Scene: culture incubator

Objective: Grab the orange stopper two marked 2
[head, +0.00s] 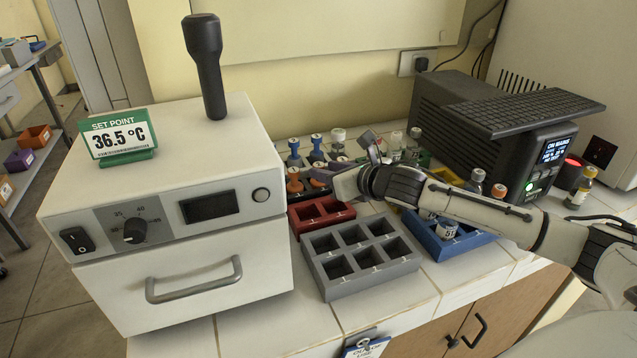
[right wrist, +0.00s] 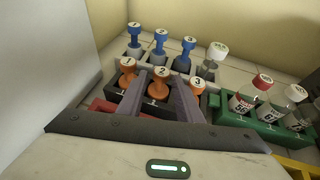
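The orange stopper marked 2 (right wrist: 160,84) stands upright in the right wrist view, in the row of orange stoppers. Orange stopper 1 (right wrist: 127,68) is to its left and orange stopper 3 (right wrist: 197,88) to its right. My right gripper (right wrist: 160,79) is open, with one finger on each side of stopper 2; I see small gaps beside it. In the head view my right gripper (head: 338,172) reaches over the rack area and hides part of the orange row; one orange stopper (head: 293,182) shows left of it. My left gripper is not in view.
Blue stoppers (right wrist: 162,42) stand behind the orange ones. A green rack (right wrist: 255,125) with bottles is to the right. In the head view are a red tray (head: 300,222), an empty grey rack (head: 385,275), a blue tray (head: 450,247) and the white incubator (head: 255,150).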

